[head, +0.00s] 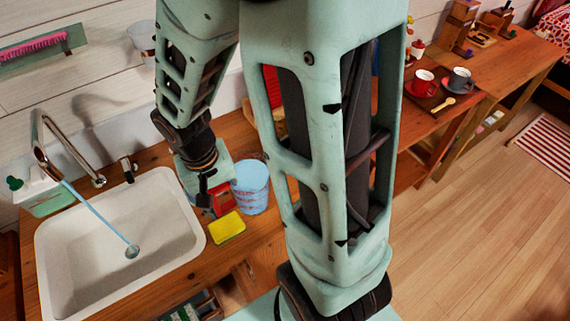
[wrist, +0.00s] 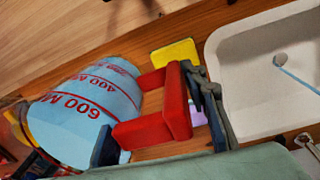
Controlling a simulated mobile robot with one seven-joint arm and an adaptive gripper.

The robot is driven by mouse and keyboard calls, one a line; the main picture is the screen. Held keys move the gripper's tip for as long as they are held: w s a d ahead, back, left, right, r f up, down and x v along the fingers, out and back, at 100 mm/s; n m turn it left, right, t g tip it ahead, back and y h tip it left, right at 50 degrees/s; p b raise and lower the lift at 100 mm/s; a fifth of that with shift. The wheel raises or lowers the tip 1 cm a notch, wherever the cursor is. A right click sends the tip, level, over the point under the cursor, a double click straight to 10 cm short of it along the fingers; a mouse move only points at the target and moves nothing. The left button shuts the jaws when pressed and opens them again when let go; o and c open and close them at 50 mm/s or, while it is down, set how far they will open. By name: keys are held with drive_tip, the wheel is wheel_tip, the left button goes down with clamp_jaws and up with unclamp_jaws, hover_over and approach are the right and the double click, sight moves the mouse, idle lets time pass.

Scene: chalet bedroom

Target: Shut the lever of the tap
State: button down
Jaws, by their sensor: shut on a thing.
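The chrome tap (head: 40,140) stands at the back left of the white sink in the head view. A thin blue stream of water (head: 95,213) runs from its spout to the drain. A small dark-and-chrome lever (head: 129,168) stands behind the sink's back right corner. Part of a chrome fitting (wrist: 306,146) shows at the wrist view's lower right. My gripper (head: 207,200) is right of the sink, apart from the lever. In the wrist view my gripper (wrist: 160,135) is shut on the red handle of a blue measuring jug (wrist: 88,105). I cannot tell whether the jug touches the counter.
A yellow sponge (head: 227,228) lies between the sink (head: 190,228) and the jug. A green-and-white box (head: 50,196) stands behind the sink's left side. A white cup (head: 143,38) is near the wall. Red and dark cups sit on a tray farther right.

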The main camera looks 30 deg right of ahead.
drive_tip(key=shift+d, duration=0.35)
drive_tip(key=w+d+f+b, duration=0.1)
drive_tip(key=w+d+f, duration=0.1)
drive_tip(key=w, duration=0.1)
drive_tip(key=w+d+f+b, duration=0.2)
drive_tip(key=w+f, duration=0.1)
drive_tip(key=w+d+f+b, duration=0.1)
drive_tip(key=w+d+f, duration=0.2)
drive_tip(key=w, duration=0.1)
drive_tip(key=shift+f, duration=0.2)
drive_tip(key=shift+w+d+f+b, duration=0.25)
drive_tip(key=shift+w+f+b, duration=0.05)
drive_tip(key=shift+w+b, duration=0.05)
drive_tip(key=f, duration=0.1)
drive_tip(key=f+b, duration=0.2)
drive_tip(key=shift+w+d+f, duration=0.15)
drive_tip(key=shift+w+d, duration=0.1)
drive_tip(key=shift+w, duration=0.1)
drive_tip(key=shift+f, duration=0.35)
drive_tip(key=shift+b, duration=0.3)
